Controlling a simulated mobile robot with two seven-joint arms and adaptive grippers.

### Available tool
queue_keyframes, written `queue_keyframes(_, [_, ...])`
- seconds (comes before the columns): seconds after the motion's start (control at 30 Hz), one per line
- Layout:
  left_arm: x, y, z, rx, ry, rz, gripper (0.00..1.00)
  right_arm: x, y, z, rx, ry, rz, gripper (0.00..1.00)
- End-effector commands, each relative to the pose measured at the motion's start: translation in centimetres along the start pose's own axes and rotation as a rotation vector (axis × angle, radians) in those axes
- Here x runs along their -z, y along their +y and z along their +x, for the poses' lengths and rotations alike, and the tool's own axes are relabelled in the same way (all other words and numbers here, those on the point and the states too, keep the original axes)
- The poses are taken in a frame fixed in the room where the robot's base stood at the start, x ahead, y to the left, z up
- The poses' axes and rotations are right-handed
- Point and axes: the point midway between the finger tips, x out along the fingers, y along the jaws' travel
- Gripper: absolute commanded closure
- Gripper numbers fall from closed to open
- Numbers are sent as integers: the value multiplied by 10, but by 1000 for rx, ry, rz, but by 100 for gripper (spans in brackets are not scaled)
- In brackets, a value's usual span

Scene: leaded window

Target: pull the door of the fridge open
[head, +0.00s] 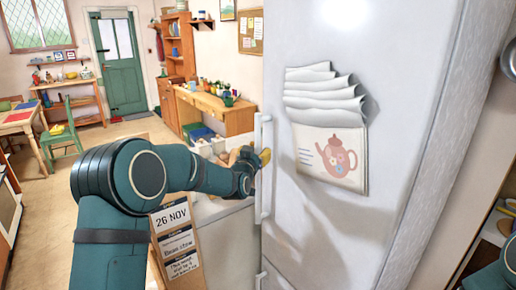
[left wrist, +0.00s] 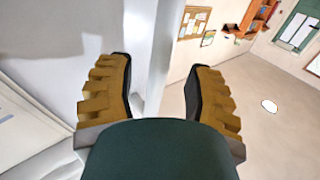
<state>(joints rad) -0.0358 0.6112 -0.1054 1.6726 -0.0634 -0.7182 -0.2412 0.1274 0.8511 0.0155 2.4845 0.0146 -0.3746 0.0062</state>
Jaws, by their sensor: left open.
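The white fridge (head: 410,60) stands at the right in the head view, its door (head: 310,225) closed. A white vertical bar handle (head: 267,200) runs along the door's left edge. My left gripper (head: 258,158) is at the handle's mid-height, partly hidden by its own wrist. In the left wrist view its two yellow-padded fingers (left wrist: 160,95) are open. The pale handle bar (left wrist: 168,60) stands between them, with a visible gap to the right finger. Contact with the left finger is hard to tell. My right gripper is out of view.
Papers with a teapot picture (head: 330,158) hang on the fridge door. A counter (head: 232,225) with a "26 NOV" board (head: 178,245) stands left of the fridge. Behind are a wooden bench (head: 225,112), a green door (head: 120,62), and open floor (head: 110,135).

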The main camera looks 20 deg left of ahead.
Motion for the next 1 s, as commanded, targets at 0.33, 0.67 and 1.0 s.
queue_keyframes(0.33, [0,0,30,0,0,0,48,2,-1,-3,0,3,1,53])
queue_keyframes(0.67, [-1,0,32,0,-1,0,45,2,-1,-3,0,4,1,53])
queue_keyframes(1.0, [0,0,31,0,-1,0,100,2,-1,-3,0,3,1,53])
